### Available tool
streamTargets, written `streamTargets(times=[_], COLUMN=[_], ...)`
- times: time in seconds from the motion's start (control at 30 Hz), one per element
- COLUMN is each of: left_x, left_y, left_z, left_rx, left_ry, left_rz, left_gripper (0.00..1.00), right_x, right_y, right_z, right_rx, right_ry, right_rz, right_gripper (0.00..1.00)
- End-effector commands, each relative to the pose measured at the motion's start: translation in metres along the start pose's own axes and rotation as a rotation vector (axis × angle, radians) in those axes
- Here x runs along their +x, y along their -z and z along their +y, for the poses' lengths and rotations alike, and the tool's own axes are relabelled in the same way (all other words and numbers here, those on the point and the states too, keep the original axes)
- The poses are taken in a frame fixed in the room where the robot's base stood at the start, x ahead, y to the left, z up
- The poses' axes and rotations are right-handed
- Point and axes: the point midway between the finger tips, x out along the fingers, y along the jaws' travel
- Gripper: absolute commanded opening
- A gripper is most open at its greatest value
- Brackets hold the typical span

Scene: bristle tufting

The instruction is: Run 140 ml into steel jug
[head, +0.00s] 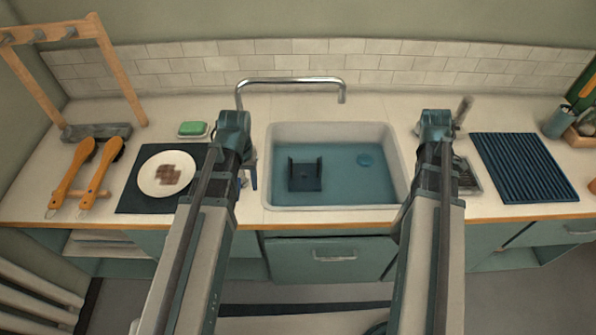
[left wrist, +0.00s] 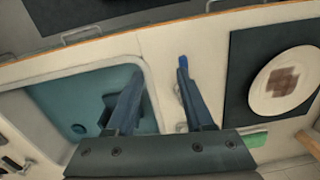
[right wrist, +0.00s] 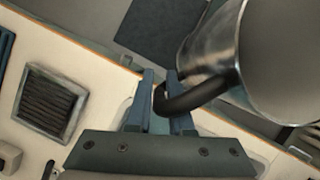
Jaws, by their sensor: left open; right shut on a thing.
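The steel jug (right wrist: 285,60) is large at the upper right of the right wrist view. Its dark handle (right wrist: 190,98) lies between the fingers of my right gripper (right wrist: 162,100), which is shut on it. The jug's inside does not show; in the head view I cannot make it out behind my right arm. My left gripper (left wrist: 155,90) is open and empty at the sink's left rim; a blue finger shows in the head view (head: 252,174). A chrome tap (head: 290,81) arches behind the sink (head: 340,202), its spout end over the basin's right part. No stream shows.
A dark blue holder (head: 305,178) and a round blue piece (head: 365,160) are in the sink. Green soap (head: 192,128), a plate (head: 167,174) on a dark mat and two wooden-handled brushes (head: 95,185) lie left. A ribbed blue mat (head: 530,168) lies right. A grey post (head: 463,110) stands behind my right arm.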

Motion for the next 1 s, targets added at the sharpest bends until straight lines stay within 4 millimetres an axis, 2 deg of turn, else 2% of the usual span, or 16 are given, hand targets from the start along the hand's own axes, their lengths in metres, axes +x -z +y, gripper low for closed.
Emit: streamTargets(times=[0.03,0.2,0.47,0.77,1.0], left_x=[-0.017,-0.03,-0.029,-0.01,0.021], left_y=[0.016,0.035,0.037,0.037,0.038], left_z=[-0.015,-0.045,-0.051,-0.051,-0.05], left_rx=[-0.031,-0.089,-0.101,-0.1,-0.1], left_ry=[-0.008,-0.029,-0.033,-0.033,-0.033], left_rz=[0.004,0.015,0.019,0.018,0.018], left_gripper=[0.53,0.53,0.53,0.53,0.53], right_x=[-0.016,-0.029,-0.027,-0.011,0.018], right_y=[-0.007,-0.012,-0.011,-0.004,0.007], right_z=[0.0,0.0,0.0,0.0,0.0], right_rx=[0.0,0.0,0.0,0.0,0.0], right_ry=[0.0,0.0,0.0,0.0,0.0], right_rz=[-0.001,-0.001,-0.001,-0.001,-0.001], right_gripper=[0.0,0.0,0.0,0.0,0.0])
